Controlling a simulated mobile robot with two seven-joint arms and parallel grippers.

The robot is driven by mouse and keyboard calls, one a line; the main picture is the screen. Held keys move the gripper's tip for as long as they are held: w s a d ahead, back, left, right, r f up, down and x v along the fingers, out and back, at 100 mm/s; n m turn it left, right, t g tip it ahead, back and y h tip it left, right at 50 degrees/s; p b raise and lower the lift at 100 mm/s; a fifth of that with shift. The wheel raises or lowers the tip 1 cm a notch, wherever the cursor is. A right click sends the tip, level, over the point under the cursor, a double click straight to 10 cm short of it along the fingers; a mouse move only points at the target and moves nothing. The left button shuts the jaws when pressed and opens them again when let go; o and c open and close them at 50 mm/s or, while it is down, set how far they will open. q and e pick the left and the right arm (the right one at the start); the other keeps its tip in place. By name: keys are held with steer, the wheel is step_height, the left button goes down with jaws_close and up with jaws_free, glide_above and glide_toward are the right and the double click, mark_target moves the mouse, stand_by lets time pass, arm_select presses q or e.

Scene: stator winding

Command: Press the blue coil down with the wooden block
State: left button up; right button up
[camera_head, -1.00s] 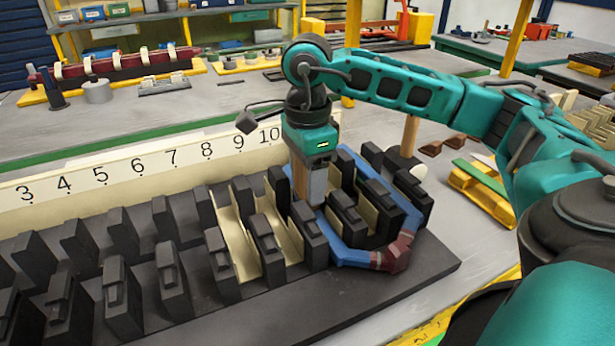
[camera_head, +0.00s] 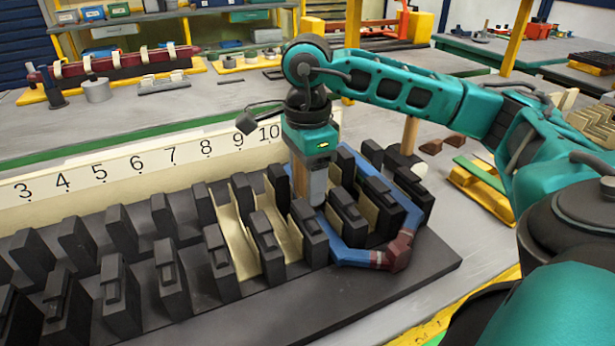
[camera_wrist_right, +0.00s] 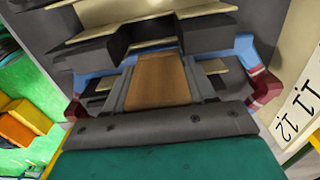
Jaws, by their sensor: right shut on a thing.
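The blue coil (camera_head: 350,254), with dark red bands at its corner, lies around black stator teeth at the right end of the stator (camera_head: 270,322). It also shows in the right wrist view (camera_wrist_right: 95,68), running beneath the gripper. My right gripper (camera_head: 316,192) points down over the coil's left side. It is shut on the wooden block (camera_wrist_right: 160,80), which sits between its fingers in the wrist view. In the head view the block is mostly hidden by the gripper; whether its lower end touches the coil cannot be told. My left gripper is not in view.
A cream number strip (camera_head: 120,174) stands behind the stator. Rows of black teeth (camera_head: 120,232) fill the left and middle, with cream liners (camera_head: 238,242) in some slots. A wooden-handled mallet (camera_head: 410,136) stands behind right, near a yellow pallet (camera_head: 482,192).

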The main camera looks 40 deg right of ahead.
step_height(320, 180, up, 3)
steer(key=shift+f+p, duration=0.2)
steer(key=shift+p, duration=0.85)
step_height(320, 180, up, 5)
steer(key=p, duration=0.3)
steer(key=shift+p, duration=0.4)
step_height(320, 180, up, 4)
steer(key=p, duration=0.3)
